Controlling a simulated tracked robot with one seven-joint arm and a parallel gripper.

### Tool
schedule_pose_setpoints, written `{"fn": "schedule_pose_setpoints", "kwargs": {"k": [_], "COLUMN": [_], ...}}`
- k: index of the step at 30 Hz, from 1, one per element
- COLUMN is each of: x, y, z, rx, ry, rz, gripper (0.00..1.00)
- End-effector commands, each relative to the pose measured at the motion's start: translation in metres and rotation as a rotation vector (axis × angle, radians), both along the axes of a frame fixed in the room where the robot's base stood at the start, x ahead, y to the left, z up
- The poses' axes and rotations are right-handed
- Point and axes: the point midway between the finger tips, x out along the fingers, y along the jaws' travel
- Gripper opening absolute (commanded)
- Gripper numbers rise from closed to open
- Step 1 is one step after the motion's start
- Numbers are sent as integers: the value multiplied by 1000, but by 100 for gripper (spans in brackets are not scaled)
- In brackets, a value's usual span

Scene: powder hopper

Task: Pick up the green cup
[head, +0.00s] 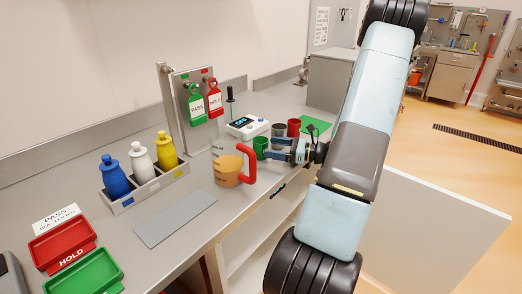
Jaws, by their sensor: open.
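The green cup (260,146) stands on the grey bench, just behind and to the right of a measuring jug. Part of the cup's right side is hidden by the fingers.
The jug (228,170) with a red handle stands close in front of the green cup. A grey cup (279,130) and a red cup (294,127) stand behind my gripper. A white scale (247,127) is behind. A bottle rack (150,188) stands left.

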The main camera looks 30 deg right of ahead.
Motion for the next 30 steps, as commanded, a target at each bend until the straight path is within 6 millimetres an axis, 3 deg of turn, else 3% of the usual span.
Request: {"fn": "schedule_pose_setpoints", "kwargs": {"k": [19,30], "x": [47,52], "y": [49,53], "z": [0,0], "rx": [-1,-1], "ry": [1,1], "rz": [7,5], "gripper": [89,87]}}
